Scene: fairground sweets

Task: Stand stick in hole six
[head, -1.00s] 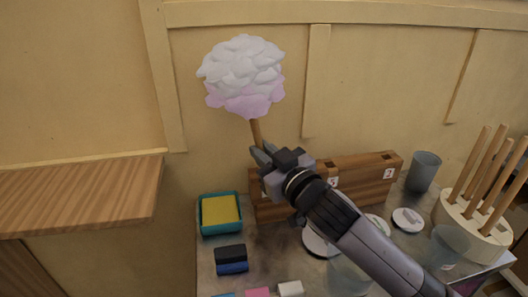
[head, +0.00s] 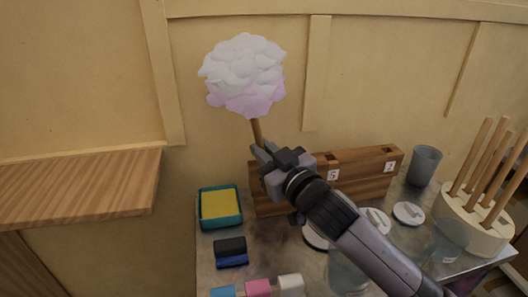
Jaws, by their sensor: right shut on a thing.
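My right gripper (head: 264,155) is shut on a brown stick (head: 257,131) that carries a big white and pink candy-floss puff (head: 243,75). The stick leans slightly, with the puff up and to the left. Its lower end is hidden behind the gripper. A long wooden block (head: 370,184) with square holes in its top and number labels stands against the wall. The gripper shows in front of the block's left part and covers holes and labels there. A label reading about 5 shows right of the gripper; I cannot make out a six. My left gripper is not in view.
A teal tray with a yellow sponge (head: 220,206) stands left of the block. Dark and blue blocks (head: 231,252) lie in front. A round holder with several upright sticks (head: 474,228) and a grey cup (head: 424,166) stand right. White discs (head: 409,213) lie between. A wooden shelf (head: 80,185) juts in left.

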